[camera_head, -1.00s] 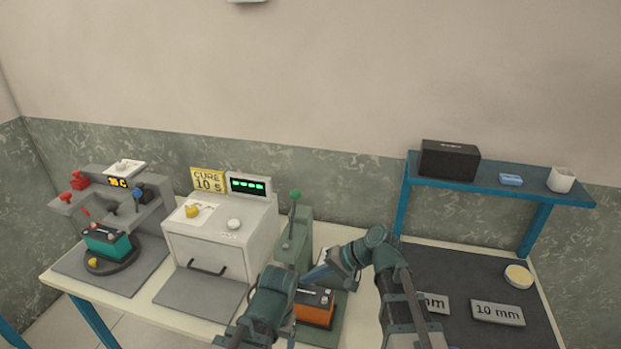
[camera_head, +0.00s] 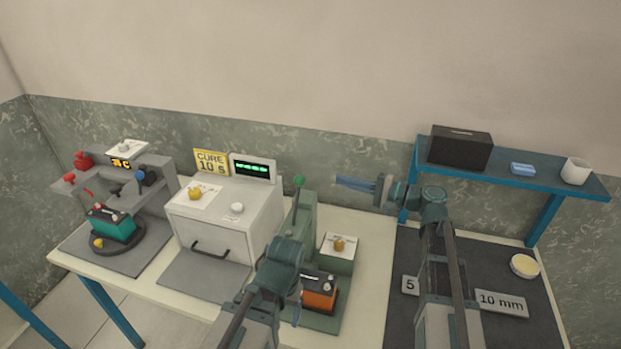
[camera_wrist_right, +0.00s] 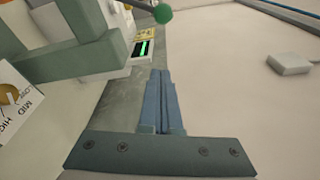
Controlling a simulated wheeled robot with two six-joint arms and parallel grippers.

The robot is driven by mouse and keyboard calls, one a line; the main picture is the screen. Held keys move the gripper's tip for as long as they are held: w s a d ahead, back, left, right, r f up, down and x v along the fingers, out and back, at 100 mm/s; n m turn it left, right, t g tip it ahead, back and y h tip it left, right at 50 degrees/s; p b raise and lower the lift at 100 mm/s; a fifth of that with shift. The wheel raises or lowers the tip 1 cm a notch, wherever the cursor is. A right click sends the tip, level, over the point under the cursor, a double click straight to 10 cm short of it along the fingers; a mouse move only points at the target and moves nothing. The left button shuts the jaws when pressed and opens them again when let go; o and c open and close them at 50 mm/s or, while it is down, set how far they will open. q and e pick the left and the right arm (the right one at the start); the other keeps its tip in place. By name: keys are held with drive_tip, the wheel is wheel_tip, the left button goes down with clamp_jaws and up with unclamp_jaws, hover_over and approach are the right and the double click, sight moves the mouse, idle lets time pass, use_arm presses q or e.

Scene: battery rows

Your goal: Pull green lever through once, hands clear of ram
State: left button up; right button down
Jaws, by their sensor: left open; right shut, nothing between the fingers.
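The green lever (camera_head: 298,190) stands up from the green press (camera_head: 301,218), its round knob on top. The knob also shows in the right wrist view (camera_wrist_right: 162,15), ahead of the fingertips and apart from them. My right gripper (camera_head: 340,183) is shut and empty, to the right of the knob at about its height, fingers pointing left; its fingers also show in the right wrist view (camera_wrist_right: 160,75). An orange and black battery (camera_head: 319,294) sits at the press base. My left gripper (camera_head: 298,312) is open, low beside the battery, mostly hidden by its own wrist. I cannot make out the ram.
A green box with a dial (camera_head: 339,245) stands right of the press. The cure oven (camera_head: 224,221) is left of it. A blue shelf (camera_head: 508,179) with a black box (camera_head: 461,147) stands at the right. A teal battery (camera_head: 112,224) sits in the far-left station.

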sight(297, 201)
drive_tip(key=x, duration=1)
drive_tip(key=s, duration=0.1)
drive_tip(key=s+r, duration=0.1)
drive_tip(key=s, duration=0.1)
drive_tip(key=shift+s+a, duration=0.1)
drive_tip(key=shift+a, duration=0.15)
drive_tip(key=shift+s+a+p, duration=0.1)
drive_tip(key=shift+s+p, duration=0.2)
drive_tip(key=shift+r, duration=0.1)
